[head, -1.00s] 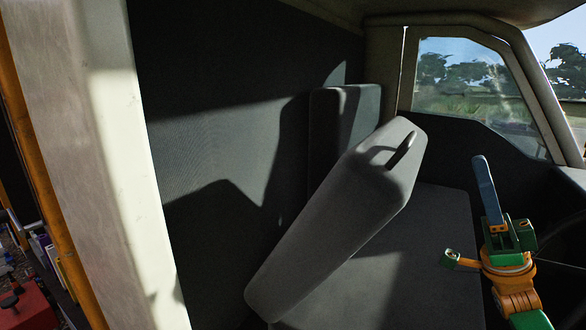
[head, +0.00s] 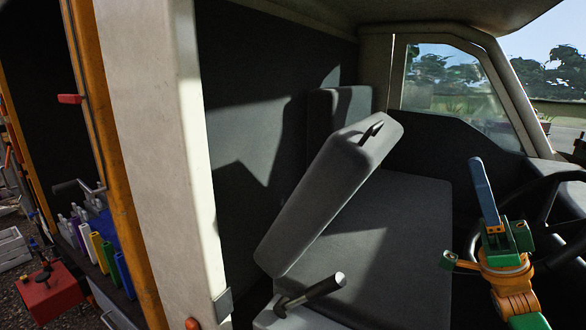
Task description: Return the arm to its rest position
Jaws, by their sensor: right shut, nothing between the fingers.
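My right gripper (head: 482,188) is at the right side of the head view, in front of the truck cab. Its blue fingers point up and are shut with nothing between them. The green and orange wrist (head: 505,260) comes up from the bottom edge. My left gripper is out of view.
A grey seat cushion (head: 325,195) with a dark loop stands tilted up in the cab. A dark-handled tool (head: 318,290) lies near its lower end. A steering wheel (head: 556,205) is close behind my right gripper. A pale pillar (head: 160,150) and colored bottles (head: 97,252) are left.

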